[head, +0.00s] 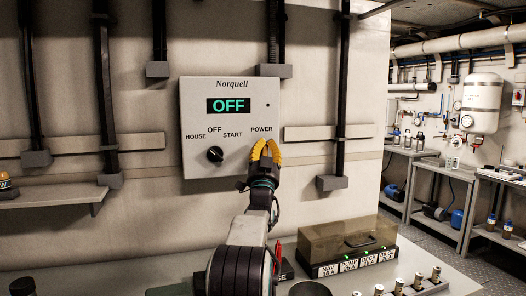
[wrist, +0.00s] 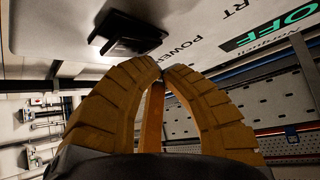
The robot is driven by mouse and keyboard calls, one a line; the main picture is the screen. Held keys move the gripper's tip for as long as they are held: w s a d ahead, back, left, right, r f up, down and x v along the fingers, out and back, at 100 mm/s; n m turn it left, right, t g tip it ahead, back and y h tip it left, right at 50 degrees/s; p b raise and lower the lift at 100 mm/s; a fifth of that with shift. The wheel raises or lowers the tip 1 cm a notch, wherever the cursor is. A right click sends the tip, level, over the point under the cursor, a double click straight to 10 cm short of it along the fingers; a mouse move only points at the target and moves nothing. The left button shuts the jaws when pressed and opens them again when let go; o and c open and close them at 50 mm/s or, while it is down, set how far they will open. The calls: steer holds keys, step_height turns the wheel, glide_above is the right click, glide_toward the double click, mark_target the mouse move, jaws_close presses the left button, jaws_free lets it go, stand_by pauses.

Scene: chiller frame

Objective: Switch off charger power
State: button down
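A pale grey Norquell box (head: 230,168) is on the wall in the head view. Its display (head: 229,105) reads a green OFF. A round black knob (head: 215,154) sits below the HOUSE, OFF and START labels. My gripper (head: 266,141) is in front of the box's lower right, just under the POWER label, and hides what is there. In the wrist view a black switch-like part (wrist: 128,34) stands out from the panel beside the POWER label. My yellow fingers (wrist: 162,70) meet at their tips with nothing between them, apart from that part.
Below the box is a bench (head: 405,268) with a clear-lidded case of labelled, green-lit units (head: 355,257). Black vertical conduits (head: 341,90) run along the wall. A small shelf (head: 55,197) is at left. An aisle with benches and a white tank (head: 482,92) opens at right.

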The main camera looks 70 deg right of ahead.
steer(key=shift+s+a+b, duration=0.3)
steer(key=shift+a+b, duration=0.15)
steer(key=shift+b, duration=0.8)
steer(key=shift+f, duration=0.1)
